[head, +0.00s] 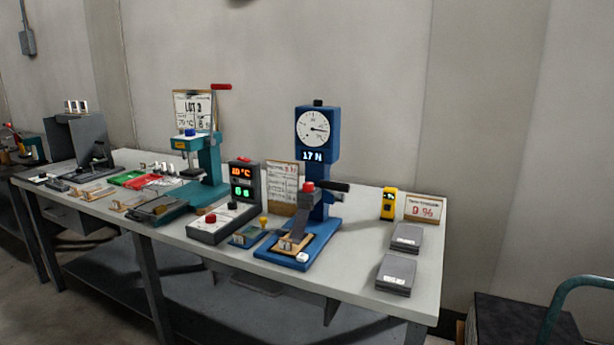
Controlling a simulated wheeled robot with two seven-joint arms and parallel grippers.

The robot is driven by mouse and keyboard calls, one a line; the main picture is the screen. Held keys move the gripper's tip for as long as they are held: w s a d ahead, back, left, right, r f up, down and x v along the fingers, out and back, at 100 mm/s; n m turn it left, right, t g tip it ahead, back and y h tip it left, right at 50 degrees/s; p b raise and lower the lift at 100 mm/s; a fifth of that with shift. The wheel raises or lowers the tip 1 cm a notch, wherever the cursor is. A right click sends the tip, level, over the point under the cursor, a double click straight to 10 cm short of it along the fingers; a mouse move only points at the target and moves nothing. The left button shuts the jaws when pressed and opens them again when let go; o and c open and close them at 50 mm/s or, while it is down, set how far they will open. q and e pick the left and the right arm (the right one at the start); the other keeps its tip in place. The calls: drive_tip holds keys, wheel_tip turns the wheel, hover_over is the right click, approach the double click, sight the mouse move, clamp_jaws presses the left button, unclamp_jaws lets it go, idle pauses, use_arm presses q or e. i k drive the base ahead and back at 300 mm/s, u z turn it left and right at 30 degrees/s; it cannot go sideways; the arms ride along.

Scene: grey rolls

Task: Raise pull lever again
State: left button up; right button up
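The blue pull tester (317,125) stands upright on the bench at the middle right, with a round dial (318,128) and a display reading 17 N. Its lever (333,186) has a black grip and sticks out to the right, roughly level, low on the column. A red-topped clamp (308,188) sits beside the column, with a grey strip (303,215) hanging from it to a small tan plate (292,243) on the blue base. Neither of my grippers is in view.
Left of the tester stand a grey control box (225,222) and a teal press (207,160) with a red handle. Right of it are a yellow device (389,203), a sign (425,208) and two grey stacks (394,274). Bare bench top (355,225) lies between tester and stacks.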

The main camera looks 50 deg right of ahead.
sight(331, 187)
drive_tip(key=z, duration=0.75)
drive_tip(key=i, duration=1.15)
drive_tip(key=z, duration=1.2)
